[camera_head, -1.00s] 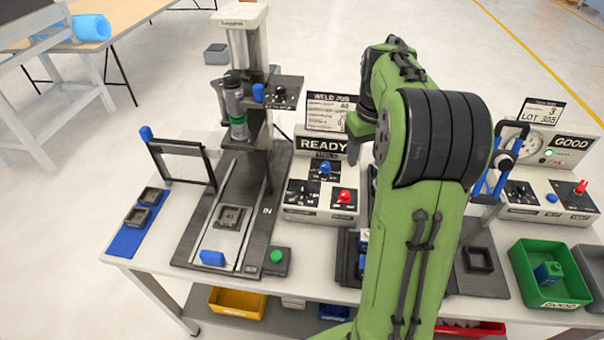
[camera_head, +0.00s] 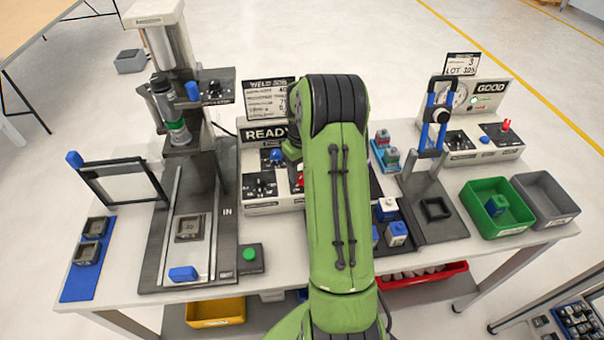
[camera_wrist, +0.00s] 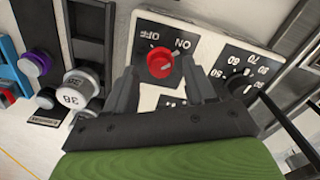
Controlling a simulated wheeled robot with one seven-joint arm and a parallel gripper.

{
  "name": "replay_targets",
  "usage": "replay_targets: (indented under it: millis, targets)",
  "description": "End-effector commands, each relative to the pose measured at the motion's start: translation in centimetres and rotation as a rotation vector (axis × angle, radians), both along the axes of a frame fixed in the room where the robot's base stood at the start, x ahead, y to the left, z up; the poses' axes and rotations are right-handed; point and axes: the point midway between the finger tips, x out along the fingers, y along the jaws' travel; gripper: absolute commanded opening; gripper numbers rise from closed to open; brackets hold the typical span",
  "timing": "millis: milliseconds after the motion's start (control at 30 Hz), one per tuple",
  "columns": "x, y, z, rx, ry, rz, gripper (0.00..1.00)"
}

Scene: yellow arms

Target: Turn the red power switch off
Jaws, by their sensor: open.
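The red power switch is a round red knob (camera_wrist: 160,63) on a white and black panel in the wrist view. The letters OFF and ON appear upside down beside it, OFF on the left and ON on the right. I cannot tell surely which one its pale mark points to. In the head view only a sliver of red shows beside my arm, on the weld control box (camera_head: 262,207) marked READY. My gripper (camera_wrist: 158,78) is open, its two dark fingers on either side of the knob in the picture. Contact cannot be told. My arm hides most of it in the head view.
A numbered dial (camera_wrist: 237,85) sits right of the knob, close to the right finger. White and purple knobbed parts stand at left in the wrist view. A press (camera_head: 185,90) stands left of the control box; a tester with another red knob (camera_head: 506,125) stands right.

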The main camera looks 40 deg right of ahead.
Motion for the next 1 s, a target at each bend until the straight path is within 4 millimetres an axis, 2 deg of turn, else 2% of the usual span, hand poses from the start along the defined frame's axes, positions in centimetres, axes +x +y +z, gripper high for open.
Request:
replay_targets:
  millis: [100, 367, 733, 1000]
  targets:
    - [0.00, 0.00, -1.16, 0.000, 0.000, 0.000, 0.55]
    - [0.00, 0.00, -1.32, 0.000, -0.001, 0.000, 0.55]
    - [0.02, 0.01, -1.28, 0.000, -0.001, 0.000, 0.00]
    - [0.05, 0.03, -1.26, -0.001, -0.001, 0.028, 0.00]
